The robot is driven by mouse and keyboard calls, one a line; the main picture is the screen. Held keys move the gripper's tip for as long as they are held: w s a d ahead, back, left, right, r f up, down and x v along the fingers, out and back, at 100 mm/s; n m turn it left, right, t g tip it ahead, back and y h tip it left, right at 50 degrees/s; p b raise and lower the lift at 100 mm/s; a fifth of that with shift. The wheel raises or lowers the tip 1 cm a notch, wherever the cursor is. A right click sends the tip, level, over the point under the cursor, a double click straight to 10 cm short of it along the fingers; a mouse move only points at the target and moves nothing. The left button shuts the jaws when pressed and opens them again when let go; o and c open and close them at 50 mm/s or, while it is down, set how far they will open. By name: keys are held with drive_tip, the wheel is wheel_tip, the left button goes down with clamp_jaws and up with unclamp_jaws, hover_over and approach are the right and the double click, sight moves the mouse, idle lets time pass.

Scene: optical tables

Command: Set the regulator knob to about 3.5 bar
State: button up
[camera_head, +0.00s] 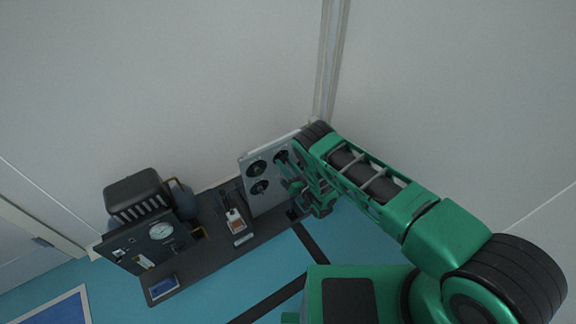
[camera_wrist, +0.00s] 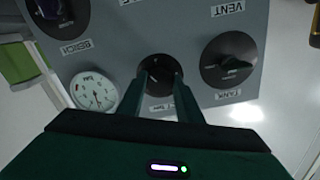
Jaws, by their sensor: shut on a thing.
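A grey panel (camera_wrist: 105,40) fills the upper wrist view, upside down. The black regulator knob (camera_wrist: 158,76) is at its middle, between the two fingers of my gripper (camera_wrist: 162,82), which are shut on it. The label by this knob is mostly hidden by the fingers. A round white gauge (camera_wrist: 94,90) sits left of the knob; its needle shows, but the scale is too small to read. In the head view the panel (camera_head: 249,205) stands upright, with my gripper (camera_head: 290,183) at its right side, partly hidden by my green arm.
A black knob marked TANK (camera_wrist: 228,60) is right of the fingers, and one marked BENCH (camera_wrist: 50,12) is upper left. In the head view, a black unit with a dial (camera_head: 160,231) and a tagged item (camera_head: 236,222) stand left on the dark base (camera_head: 205,257). Walls rise behind.

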drive_tip(key=shift+w+d+r+m, duration=0.1)
drive_tip(key=shift+w+m, duration=0.05)
drive_tip(key=shift+m, duration=0.45)
drive_tip(key=shift+w+d+r+m, duration=0.1)
drive_tip(key=shift+m, duration=0.5)
drive_tip(key=shift+d, duration=0.1)
drive_tip(key=o, duration=1)
drive_tip(key=shift+f, duration=0.1)
drive_tip(key=shift+o, duration=0.2)
drive_tip(key=shift+s, duration=0.1)
drive_tip(key=v, duration=1)
drive_tip(key=shift+s, duration=0.3)
drive_tip(key=shift+d, duration=0.15)
